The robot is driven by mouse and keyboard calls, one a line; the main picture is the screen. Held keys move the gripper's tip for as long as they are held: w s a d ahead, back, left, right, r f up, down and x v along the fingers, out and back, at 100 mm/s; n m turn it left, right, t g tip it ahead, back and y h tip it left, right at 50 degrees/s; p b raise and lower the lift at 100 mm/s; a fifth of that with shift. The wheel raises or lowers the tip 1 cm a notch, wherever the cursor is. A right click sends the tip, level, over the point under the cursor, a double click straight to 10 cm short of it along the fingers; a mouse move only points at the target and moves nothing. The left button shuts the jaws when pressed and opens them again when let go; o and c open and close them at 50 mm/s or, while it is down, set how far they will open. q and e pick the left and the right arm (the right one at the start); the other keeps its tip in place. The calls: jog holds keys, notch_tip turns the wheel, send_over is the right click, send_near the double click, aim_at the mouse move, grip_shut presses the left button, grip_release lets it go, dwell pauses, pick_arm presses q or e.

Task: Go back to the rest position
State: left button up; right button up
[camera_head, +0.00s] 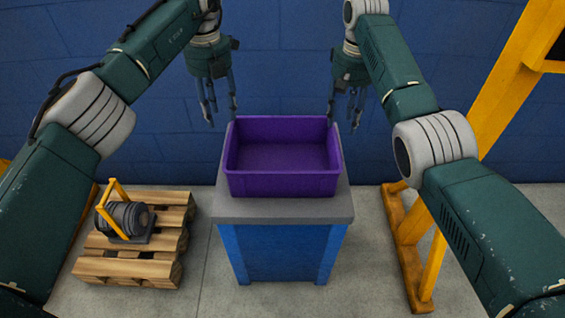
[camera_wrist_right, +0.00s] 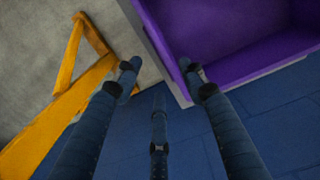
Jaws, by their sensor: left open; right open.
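My left gripper (camera_head: 219,112) is open and empty, with its fingers hanging down at the left, behind the back left corner of the purple crate (camera_head: 283,185). My right gripper (camera_head: 345,117) is open and empty, with its fingers down near the crate's back right corner. The crate is empty and sits upright on a grey-topped blue stand (camera_head: 283,211). In the right wrist view, the fingers of my right gripper (camera_wrist_right: 158,75) are spread with nothing between them, and the crate (camera_wrist_right: 250,75) shows at the upper right.
A wooden pallet (camera_head: 128,268) at the left bears a dark motor-like part (camera_head: 126,217) with a yellow handle. A yellow metal frame (camera_head: 432,262) stands at the right. A blue wall (camera_head: 285,50) closes off the back. The grey floor between is clear.

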notch_tip(320, 180, up, 2)
jog(key=shift+r, duration=0.2)
dwell(0.4)
